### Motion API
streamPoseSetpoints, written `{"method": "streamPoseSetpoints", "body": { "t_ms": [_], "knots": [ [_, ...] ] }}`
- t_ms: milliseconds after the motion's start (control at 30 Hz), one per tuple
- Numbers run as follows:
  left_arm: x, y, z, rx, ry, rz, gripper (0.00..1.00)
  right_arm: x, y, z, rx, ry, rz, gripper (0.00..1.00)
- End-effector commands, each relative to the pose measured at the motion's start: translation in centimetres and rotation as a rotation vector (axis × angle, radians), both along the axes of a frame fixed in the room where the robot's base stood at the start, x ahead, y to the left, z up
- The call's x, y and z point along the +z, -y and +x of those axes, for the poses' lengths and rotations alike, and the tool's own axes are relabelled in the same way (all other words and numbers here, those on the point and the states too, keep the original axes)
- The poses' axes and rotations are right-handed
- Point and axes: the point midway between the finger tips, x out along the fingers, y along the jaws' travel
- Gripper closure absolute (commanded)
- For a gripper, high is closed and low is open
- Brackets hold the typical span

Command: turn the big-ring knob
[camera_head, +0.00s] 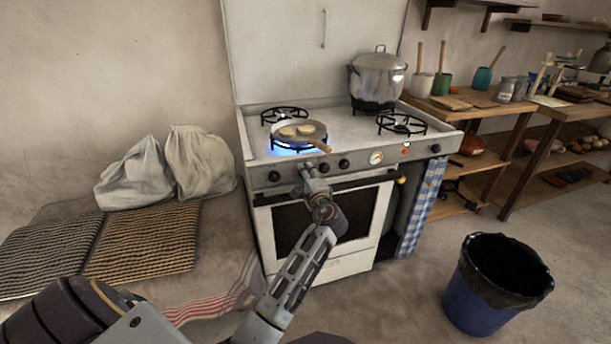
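The white stove has a row of dark knobs on its grey front panel (357,164): a far-left knob (274,176), two knobs in the middle (324,167) (344,164) and a far-right knob (436,148). I cannot tell from the picture which one is the big-ring knob. My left gripper (308,168) is up at the panel, between the far-left knob and the middle pair. It may cover a knob there. Its fingertips are too small to tell whether they are open, shut or touching anything. My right gripper is not in view.
A blue flame (285,147) burns under a frying pan (313,138) holding two round pieces; its wooden handle points toward the front panel. A lidded pot (377,78) stands on the back-right ring. A checked cloth (423,205) hangs at right. A blue bin (475,309) stands on the floor.

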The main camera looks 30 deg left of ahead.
Motion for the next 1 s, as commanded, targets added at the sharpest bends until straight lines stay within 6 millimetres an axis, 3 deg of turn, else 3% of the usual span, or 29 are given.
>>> {"method": "streamPoseSetpoints", "body": {
  "t_ms": [100, 567, 1000],
  "knots": [
    [0.0, 0.0, 0.0, 0.0, 0.001, 0.001, 0.44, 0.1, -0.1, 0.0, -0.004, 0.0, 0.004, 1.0],
    [0.1, 0.4, -0.3, -0.002, 0.001, 0.001, 0.44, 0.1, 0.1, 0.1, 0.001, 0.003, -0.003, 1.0],
    [0.0, 4.0, -3.3, -0.003, 0.001, 0.0, 0.44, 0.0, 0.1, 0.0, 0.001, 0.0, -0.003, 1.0]
  ]
}}
